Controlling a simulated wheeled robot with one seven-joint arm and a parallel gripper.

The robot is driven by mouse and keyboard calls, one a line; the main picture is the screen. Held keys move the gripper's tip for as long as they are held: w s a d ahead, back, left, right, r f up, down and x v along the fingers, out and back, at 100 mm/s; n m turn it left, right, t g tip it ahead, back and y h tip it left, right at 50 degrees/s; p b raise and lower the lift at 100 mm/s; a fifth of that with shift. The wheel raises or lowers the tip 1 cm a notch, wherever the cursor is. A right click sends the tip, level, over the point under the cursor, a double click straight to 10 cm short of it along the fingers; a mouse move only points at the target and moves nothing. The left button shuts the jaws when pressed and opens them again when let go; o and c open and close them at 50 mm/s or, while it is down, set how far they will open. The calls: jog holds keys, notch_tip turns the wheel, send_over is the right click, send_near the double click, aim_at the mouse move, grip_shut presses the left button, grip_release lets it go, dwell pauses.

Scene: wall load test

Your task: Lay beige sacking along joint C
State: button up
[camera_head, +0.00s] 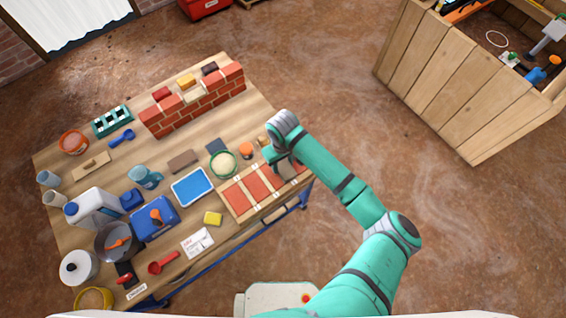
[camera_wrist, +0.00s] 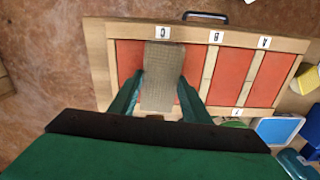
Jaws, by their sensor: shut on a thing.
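The joint board (camera_head: 262,209) is a wooden frame with red brick panels at the table's front right edge. The wrist view shows it from above (camera_wrist: 98,62), with labels C (camera_wrist: 163,33), B (camera_wrist: 216,37) and A (camera_wrist: 264,42). My gripper (camera_head: 284,165) is over its right end. In the wrist view my gripper (camera_wrist: 161,96) is shut on the beige sacking (camera_wrist: 162,72), a woven strip between its fingers. The strip runs lengthwise below label C and hides joint C. I cannot tell whether it touches the board.
A blue tray (camera_head: 193,186), a bowl of pale material (camera_head: 223,163) and a yellow sponge (camera_head: 213,219) lie left of the board. A red brick wall (camera_head: 190,108) stands at the table's back. A wooden crate (camera_head: 440,75) stands apart on the right.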

jog(key=o, duration=1)
jog(key=shift+w, duration=0.1)
jog(key=shift+a+r, duration=0.15)
jog(key=shift+a, duration=0.05)
jog(key=shift+r, duration=0.4)
jog(key=shift+d+r, duration=0.2)
jog(key=shift+r, duration=4.65)
